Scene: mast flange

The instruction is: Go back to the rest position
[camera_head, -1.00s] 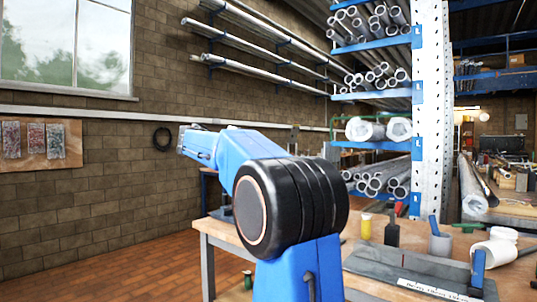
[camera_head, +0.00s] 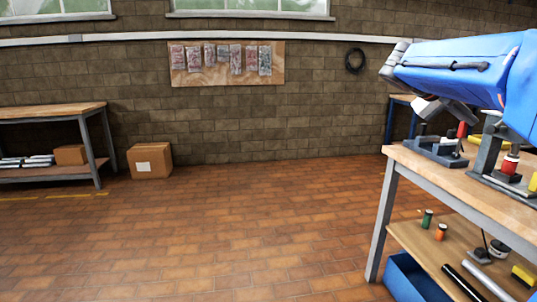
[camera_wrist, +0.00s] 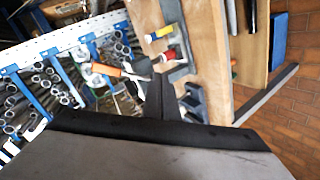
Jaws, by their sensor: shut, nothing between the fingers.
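My gripper (camera_wrist: 160,94) shows in the wrist view as a dark, narrow pair of fingers standing up from a wide black edge at the bottom. The fingers are together and hold nothing. Behind them the view is tilted, with the wooden workbench (camera_wrist: 203,62) beyond the fingertips. In the head view my blue arm reaches in from the right above the workbench (camera_head: 470,190). The fingertips cannot be made out there.
Black fixtures (camera_head: 437,150) and a red-topped item (camera_head: 510,163) stand on the bench under my arm. A blue bin (camera_head: 408,280) sits below. A cardboard box (camera_head: 150,161) and another table (camera_head: 50,112) stand at left. The brick floor between is clear.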

